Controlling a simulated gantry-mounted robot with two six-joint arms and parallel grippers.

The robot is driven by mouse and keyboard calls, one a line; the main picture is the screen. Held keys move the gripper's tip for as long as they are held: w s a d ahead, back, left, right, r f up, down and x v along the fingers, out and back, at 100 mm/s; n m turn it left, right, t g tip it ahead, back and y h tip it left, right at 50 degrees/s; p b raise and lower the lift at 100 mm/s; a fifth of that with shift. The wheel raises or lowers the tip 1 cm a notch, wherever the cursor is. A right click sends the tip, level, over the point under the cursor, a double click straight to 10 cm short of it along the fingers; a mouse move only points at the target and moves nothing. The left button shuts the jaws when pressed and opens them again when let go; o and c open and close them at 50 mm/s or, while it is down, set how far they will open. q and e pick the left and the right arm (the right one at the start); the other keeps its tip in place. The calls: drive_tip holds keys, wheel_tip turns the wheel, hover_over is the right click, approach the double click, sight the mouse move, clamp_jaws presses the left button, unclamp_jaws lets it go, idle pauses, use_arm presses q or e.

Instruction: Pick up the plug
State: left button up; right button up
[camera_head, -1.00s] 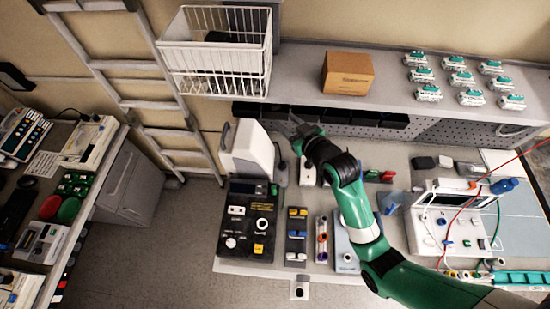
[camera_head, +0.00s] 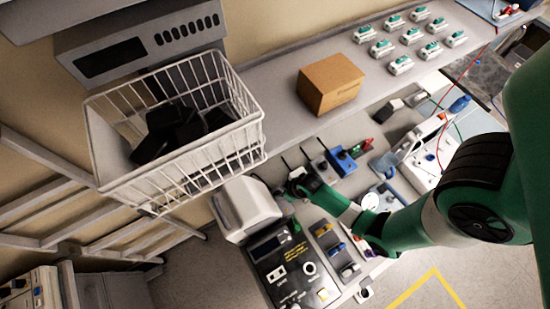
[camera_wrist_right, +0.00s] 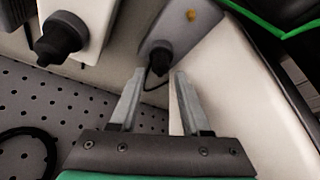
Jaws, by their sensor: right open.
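In the right wrist view a black plug (camera_wrist_right: 160,58) with a thin dark cable sits upright on a grey box, just beyond and between my fingertips. A second black plug (camera_wrist_right: 63,36) sits on a white unit at the upper left. My right gripper (camera_wrist_right: 158,80) is open and empty, its two grey fingers apart. In the head view my right gripper (camera_head: 284,192) is small and low at the bench, beside the white monitor (camera_head: 243,208); the plug cannot be made out there. My left gripper is not in view.
A pale panel (camera_wrist_right: 230,85) rises close to the right finger in the wrist view. A perforated board (camera_wrist_right: 40,105) lies at left. In the head view a white wire basket (camera_head: 180,140) and a shelf with a cardboard box (camera_head: 330,83) stand above the bench.

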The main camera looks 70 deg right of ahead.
sight(279, 193)
drive_tip(key=b+x, duration=0.1)
drive_tip(key=x, duration=0.2)
drive_tip(key=shift+w+f+b, duration=0.1)
drive_tip(key=shift+f+b, duration=0.15)
drive_tip(key=shift+b, duration=0.1)
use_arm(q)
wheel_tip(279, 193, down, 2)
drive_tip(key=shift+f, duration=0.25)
use_arm(e)
drive_tip(key=shift+r, duration=0.1)
clamp_jaws()
drive_tip(key=shift+r+p, duration=0.5)
wheel_tip(279, 193, up, 3)
drive_tip(key=p, duration=0.2)
drive_tip(key=shift+p, duration=0.35)
use_arm(q)
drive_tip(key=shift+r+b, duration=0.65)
drive_tip(key=shift+b, duration=0.4)
use_arm(e)
drive_tip(key=s+a, duration=0.2)
drive_tip(key=s, duration=0.6)
drive_tip(key=s+a, duration=0.3)
drive_tip(key=s, duration=0.6)
drive_tip(key=shift+f, duration=0.25)
